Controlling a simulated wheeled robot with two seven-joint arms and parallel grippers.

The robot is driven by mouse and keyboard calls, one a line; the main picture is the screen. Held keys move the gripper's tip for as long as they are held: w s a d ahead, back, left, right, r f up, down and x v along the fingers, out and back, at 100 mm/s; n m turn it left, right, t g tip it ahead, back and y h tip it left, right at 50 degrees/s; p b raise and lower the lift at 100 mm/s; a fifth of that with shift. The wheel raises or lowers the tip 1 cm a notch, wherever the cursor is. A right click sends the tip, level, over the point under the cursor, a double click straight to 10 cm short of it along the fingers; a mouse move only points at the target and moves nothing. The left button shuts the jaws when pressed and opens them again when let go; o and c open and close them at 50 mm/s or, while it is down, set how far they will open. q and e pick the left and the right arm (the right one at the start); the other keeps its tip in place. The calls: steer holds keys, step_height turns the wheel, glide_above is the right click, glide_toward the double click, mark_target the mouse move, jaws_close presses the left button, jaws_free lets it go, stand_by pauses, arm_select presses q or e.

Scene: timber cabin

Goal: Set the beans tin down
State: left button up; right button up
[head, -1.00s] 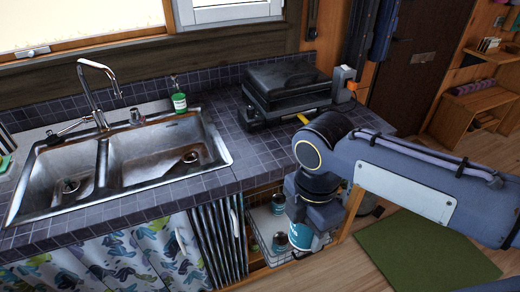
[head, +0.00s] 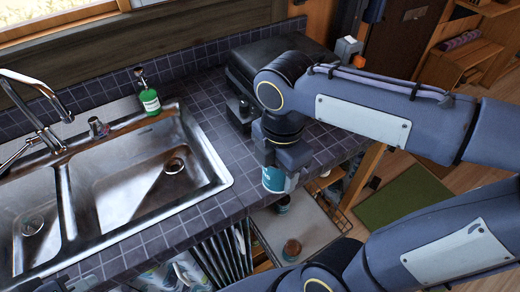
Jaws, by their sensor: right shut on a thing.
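The beans tin (head: 279,181), teal with a white band, hangs upright under my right gripper (head: 284,162). The gripper is shut on its top and hides its upper part. The tin overlaps the front edge of the tiled counter (head: 232,200) in the head view. I cannot tell whether it touches the counter or is held in front of it. A dark grey part at the bottom left of the head view may be my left gripper (head: 82,283); its fingers cannot be made out.
A double sink (head: 140,185) fills the counter's left side, with a green soap bottle (head: 148,92) behind it. A black case (head: 275,62) stands at the back. An open shelf below holds a wire-sided tray (head: 318,232) with jars, one brown-lidded (head: 291,249).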

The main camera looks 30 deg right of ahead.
steer(key=w+d+f, duration=0.1)
steer(key=w+f, duration=0.2)
steer(key=w, duration=0.1)
steer(key=w+d+f+p, duration=0.1)
steer(key=w+d+f, duration=0.1)
steer(key=w+f, duration=0.1)
steer(key=w+d+f, duration=0.1)
steer(key=w+f, duration=0.2)
steer(key=w, duration=0.2)
steer(key=shift+w+d, duration=0.1)
steer(key=shift+d, duration=0.3)
steer(key=shift+w+d+f, duration=0.1)
steer(key=shift+w+f, duration=0.05)
steer(key=shift+f, duration=0.1)
steer(key=shift+w+f, duration=0.1)
steer(key=shift+f, duration=1.55)
steer(key=o, duration=0.8)
steer(key=shift+f, duration=0.2)
steer(key=o, duration=0.5)
steer(key=shift+c, duration=0.2)
steer(key=shift+r, duration=0.1)
